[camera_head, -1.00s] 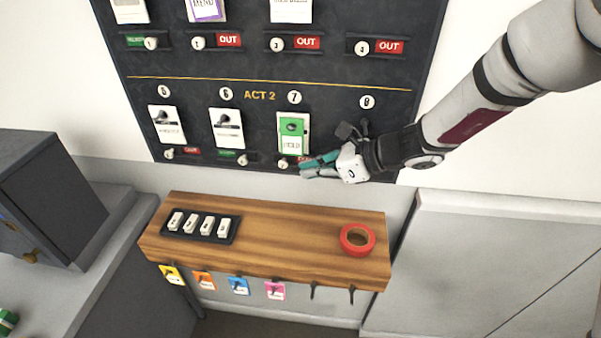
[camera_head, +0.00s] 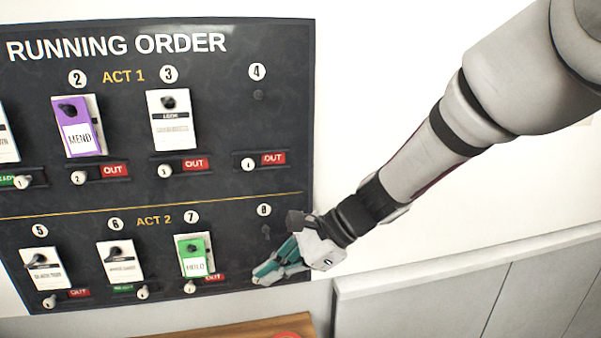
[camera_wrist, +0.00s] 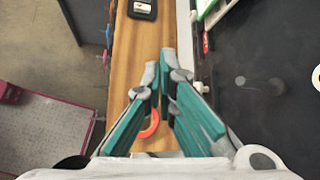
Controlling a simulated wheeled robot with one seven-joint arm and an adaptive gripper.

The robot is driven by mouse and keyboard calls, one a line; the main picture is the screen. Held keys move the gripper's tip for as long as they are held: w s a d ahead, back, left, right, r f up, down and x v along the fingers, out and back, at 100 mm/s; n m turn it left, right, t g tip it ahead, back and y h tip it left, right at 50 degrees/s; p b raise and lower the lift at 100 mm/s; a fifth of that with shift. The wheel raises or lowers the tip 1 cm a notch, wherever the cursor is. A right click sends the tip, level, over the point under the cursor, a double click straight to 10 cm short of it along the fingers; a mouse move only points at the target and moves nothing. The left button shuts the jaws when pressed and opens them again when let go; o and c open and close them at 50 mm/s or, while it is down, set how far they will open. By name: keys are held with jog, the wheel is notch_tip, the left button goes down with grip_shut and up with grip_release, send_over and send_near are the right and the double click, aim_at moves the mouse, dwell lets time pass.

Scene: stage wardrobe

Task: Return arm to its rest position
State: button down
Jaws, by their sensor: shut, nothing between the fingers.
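My gripper (camera_head: 268,272) is shut and empty, with teal fingers, in front of the lower right part of the Running Order board (camera_head: 230,120), below the number 8 position. In the wrist view its fingertips (camera_wrist: 158,72) meet above the wooden shelf (camera_wrist: 128,55), and the board's dark face (camera_wrist: 265,120) is to the right. My arm reaches in from the upper right in the head view. The gripper hides the slider of position 8. A green card (camera_head: 194,257) hangs at position 7, just left of the gripper.
A purple card (camera_head: 78,126) and a white card (camera_head: 173,122) hang in Act 1. Red tape (camera_wrist: 150,124) lies on the shelf, partly hidden by the fingers. A black tray (camera_wrist: 142,9) sits farther along it. Grey panels (camera_head: 450,287) stand at the right.

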jog(key=s+d+r+n+t+h, duration=0.1)
jog(key=s+d+r+n+h, duration=0.2)
jog(key=s+d, duration=0.3)
jog(key=s+d+r+n+t+h, duration=0.2)
jog(key=s+d+n, duration=0.3)
jog(key=d, duration=0.5)
jog(key=s+d+r+n+t+h, duration=0.2)
jog(key=s+d+r+n+h, duration=0.2)
jog(key=d, duration=0.5)
jog(key=s+n, duration=0.2)
jog(key=shift+s+r+h, duration=0.25)
jog(key=shift+s+h, duration=0.05)
jog(key=shift+h, duration=0.1)
